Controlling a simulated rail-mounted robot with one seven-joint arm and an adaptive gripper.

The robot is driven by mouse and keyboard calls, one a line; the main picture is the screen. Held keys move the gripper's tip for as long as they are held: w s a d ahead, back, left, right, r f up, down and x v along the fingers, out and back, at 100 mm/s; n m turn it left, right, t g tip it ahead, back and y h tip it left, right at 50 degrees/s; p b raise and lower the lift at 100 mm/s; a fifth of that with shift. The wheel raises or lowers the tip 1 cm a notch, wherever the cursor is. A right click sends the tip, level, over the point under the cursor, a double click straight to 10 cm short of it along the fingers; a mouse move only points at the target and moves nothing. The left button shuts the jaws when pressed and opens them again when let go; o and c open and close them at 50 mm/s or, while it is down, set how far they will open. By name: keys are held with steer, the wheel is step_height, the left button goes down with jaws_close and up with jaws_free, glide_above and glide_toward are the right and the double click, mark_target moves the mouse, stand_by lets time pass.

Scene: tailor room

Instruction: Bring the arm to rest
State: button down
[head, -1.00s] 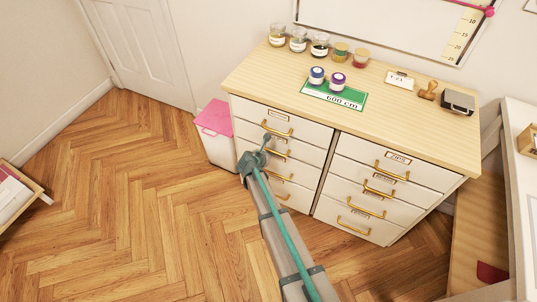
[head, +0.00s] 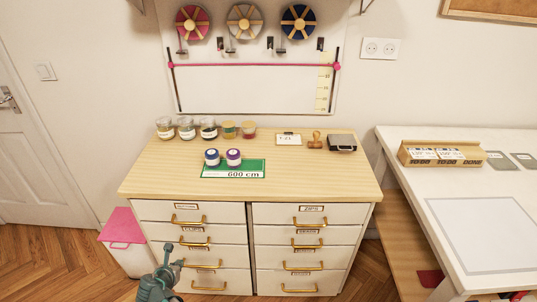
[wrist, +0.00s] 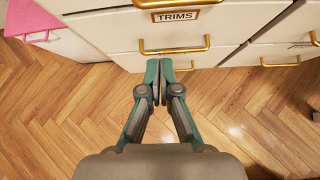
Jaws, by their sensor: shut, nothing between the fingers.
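My gripper (wrist: 159,72) is shut and empty in the wrist view, its fingertips together. It points at the lower front of the white drawer cabinet (wrist: 108,28), below a drawer labelled TRIMS. In the head view my gripper (head: 178,264) is low, in front of the left drawer column of the cabinet (head: 249,245). The fingers look small there, and I cannot tell whether they touch the drawer front.
A white bin with a pink lid (head: 122,226) stands left of the cabinet. A white table (head: 430,185) is at right. Wooden floor (head: 40,262) is clear at left.

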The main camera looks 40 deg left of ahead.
steer(key=w+d+f+m+g+h, duration=0.3)
steer(key=d+f+m, duration=0.45)
steer(key=d, duration=0.65)
steer(key=w+d+f+m+g+h, duration=0.1)
steer(key=w+d+f+m+h, duration=0.3)
steer(key=d+m, duration=0.85)
steer(key=w+d+f+m+g+h, duration=0.25)
steer(key=w+d+f+m, duration=0.35)
steer(key=d, duration=1)
steer(key=s+d+f+m+g+y, duration=0.1)
steer(key=s+d+m, duration=0.3)
steer(key=d, duration=0.7)
steer(key=s+d+f+m+g+y, duration=0.1)
steer(key=s+d+m+g, duration=0.3)
steer(key=d+m, duration=0.3)
steer(key=s+d+f+m+g+y, duration=0.1)
steer(key=s+d+m, duration=0.4)
steer(key=d, duration=1)
steer(key=shift+s+d+m+g+y, duration=0.3)
steer(key=shift+s+d+g+y, duration=0.15)
steer(key=shift+g, duration=0.6)
